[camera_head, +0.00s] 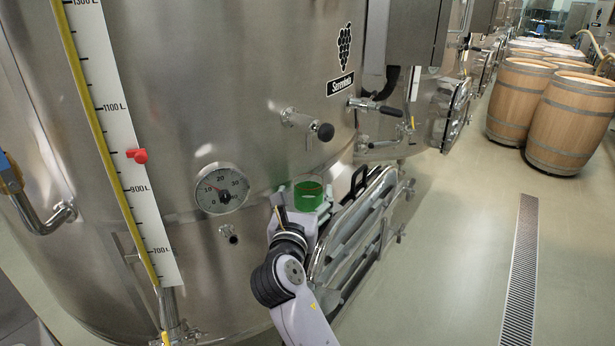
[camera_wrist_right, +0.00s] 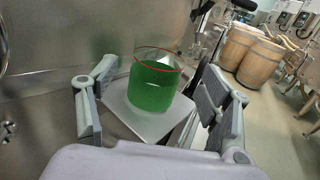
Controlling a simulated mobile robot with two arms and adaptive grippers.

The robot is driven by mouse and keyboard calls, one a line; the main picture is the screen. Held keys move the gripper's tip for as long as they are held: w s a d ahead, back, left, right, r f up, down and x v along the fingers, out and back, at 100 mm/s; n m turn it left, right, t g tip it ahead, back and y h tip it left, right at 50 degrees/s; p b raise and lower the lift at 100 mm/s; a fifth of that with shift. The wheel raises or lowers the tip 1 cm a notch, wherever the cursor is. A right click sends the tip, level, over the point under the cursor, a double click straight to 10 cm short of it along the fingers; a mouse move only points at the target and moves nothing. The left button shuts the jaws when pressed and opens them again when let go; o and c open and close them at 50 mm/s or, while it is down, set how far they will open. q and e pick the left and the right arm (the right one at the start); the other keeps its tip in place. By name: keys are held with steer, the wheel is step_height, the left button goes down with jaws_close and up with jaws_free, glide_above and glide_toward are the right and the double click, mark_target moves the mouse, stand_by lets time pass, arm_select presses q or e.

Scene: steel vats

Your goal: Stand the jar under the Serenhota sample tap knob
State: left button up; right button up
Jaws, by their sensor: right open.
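The jar (camera_head: 308,196) is clear glass with green contents and a red line near its rim. In the right wrist view the jar (camera_wrist_right: 154,84) stands upright on a small grey plate (camera_wrist_right: 125,117) against the vat. My right gripper (camera_head: 303,208) is open, with one finger on each side of the jar; in the wrist view (camera_wrist_right: 155,108) gaps show between fingers and glass. The sample tap knob (camera_head: 326,131) is black, on a steel tap above and slightly right of the jar in the head view. The Serenhota label (camera_head: 341,84) is above it. My left gripper is out of view.
A hatch door (camera_head: 350,235) with a black handle stands close to the right of my right gripper. A dial gauge (camera_head: 221,188) and a level scale (camera_head: 125,140) are on the vat to the left.

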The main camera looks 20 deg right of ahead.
steer(key=p+v, duration=0.1)
steer(key=v, duration=0.4)
steer(key=shift+s+a, duration=0.15)
steer(key=shift+s, duration=0.2)
